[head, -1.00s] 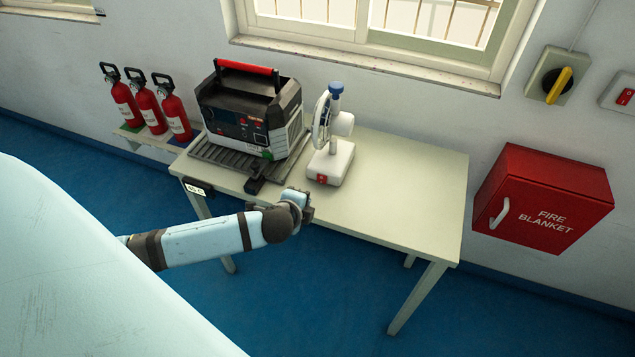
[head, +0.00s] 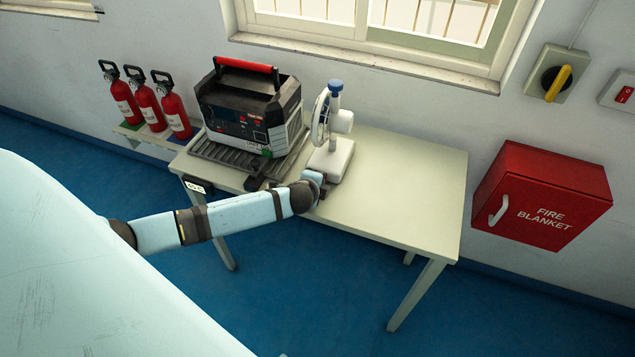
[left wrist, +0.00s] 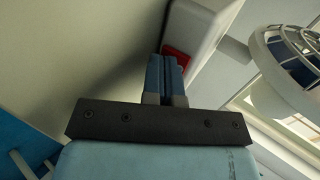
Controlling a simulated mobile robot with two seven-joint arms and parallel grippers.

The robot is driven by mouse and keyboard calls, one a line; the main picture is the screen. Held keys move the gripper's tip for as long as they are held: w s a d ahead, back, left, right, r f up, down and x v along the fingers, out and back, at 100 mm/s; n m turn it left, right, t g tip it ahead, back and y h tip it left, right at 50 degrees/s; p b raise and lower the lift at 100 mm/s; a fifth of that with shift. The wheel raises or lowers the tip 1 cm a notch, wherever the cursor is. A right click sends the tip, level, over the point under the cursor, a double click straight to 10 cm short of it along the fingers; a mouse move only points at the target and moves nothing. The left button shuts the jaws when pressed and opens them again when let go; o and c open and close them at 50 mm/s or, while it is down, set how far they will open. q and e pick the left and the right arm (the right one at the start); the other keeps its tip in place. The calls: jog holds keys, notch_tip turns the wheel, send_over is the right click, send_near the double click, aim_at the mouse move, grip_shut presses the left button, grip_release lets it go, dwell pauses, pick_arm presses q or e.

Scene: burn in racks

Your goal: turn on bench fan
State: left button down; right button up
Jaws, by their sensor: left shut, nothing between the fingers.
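The white bench fan (head: 334,155) with a blue knob on top stands upright on the table, right of the generator-like unit. My left gripper (head: 322,188) is at the front of the fan's base, and my wrist hides the red switch in the head view. In the left wrist view, the shut, empty left gripper (left wrist: 166,60) points at the fan's white base (left wrist: 196,28). The red switch (left wrist: 177,64) shows just beside and beyond the fingertips, partly covered. I cannot tell whether they touch it, or its position. My right gripper is not in view.
The cream table (head: 405,185) is clear to the right of the fan. A black and grey unit with a red handle (head: 250,115) sits on its left. Red extinguishers (head: 145,105), a fire blanket box (head: 545,198) and a yellow rotary switch (head: 558,82) are along the wall.

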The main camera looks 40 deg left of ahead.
pick_arm(q)
jog(key=b, duration=0.2)
jog(key=shift+w+f+t+y+b, duration=0.15)
jog(key=shift+f+t+y+b, duration=0.15)
jog(key=shift+f+t+b, duration=0.1)
jog(key=shift+a+b, duration=0.1)
jog(key=shift+b, duration=0.2)
jog(key=shift+r+t+p, duration=0.3)
jog(key=shift+r+p, duration=0.05)
jog(key=shift+r, duration=0.05)
jog(key=shift+w, duration=0.1)
